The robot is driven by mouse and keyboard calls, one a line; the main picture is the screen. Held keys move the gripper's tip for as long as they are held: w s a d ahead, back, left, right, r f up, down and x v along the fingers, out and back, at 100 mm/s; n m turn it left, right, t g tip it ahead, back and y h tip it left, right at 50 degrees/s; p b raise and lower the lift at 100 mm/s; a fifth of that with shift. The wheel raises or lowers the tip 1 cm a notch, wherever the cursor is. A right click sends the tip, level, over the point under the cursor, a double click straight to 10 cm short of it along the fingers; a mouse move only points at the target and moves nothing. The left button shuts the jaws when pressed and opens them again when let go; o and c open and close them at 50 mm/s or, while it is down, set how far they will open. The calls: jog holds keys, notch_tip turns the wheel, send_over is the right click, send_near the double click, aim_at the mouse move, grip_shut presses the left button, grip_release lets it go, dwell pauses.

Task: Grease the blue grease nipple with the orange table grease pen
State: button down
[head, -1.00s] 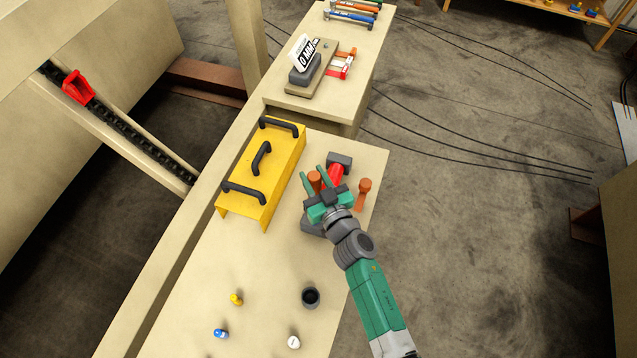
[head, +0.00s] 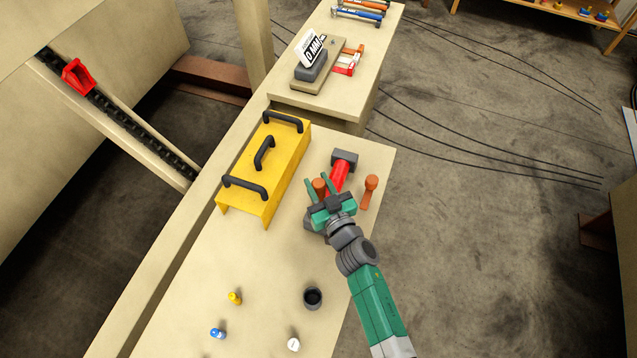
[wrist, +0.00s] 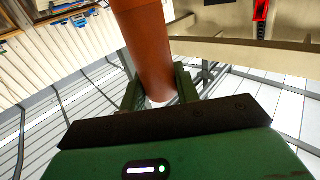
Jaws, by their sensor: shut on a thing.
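My gripper (head: 318,186) is shut on an orange-brown pen (head: 319,187), which stands between its fingers. The wrist view shows the pen (wrist: 146,45) as a thick cylinder between the two green fingers, with a pale end low between them. Whether it touches the table is hidden. The blue grease nipple (head: 218,333) stands at the near left of the table, well away from my gripper.
A yellow nipple (head: 235,297), a white nipple (head: 293,344) and a dark cup (head: 312,298) stand on the near table (head: 265,260). A yellow cover with black handles (head: 262,170) is left of my gripper. A red tool with a grey block (head: 340,172) lies just beyond.

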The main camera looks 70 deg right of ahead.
jog(key=shift+f+b, duration=1.05)
jog(key=shift+f, duration=0.25)
dwell(0.6)
jog(key=shift+r+p, duration=0.6)
jog(key=shift+p, duration=0.15)
dwell(1.8)
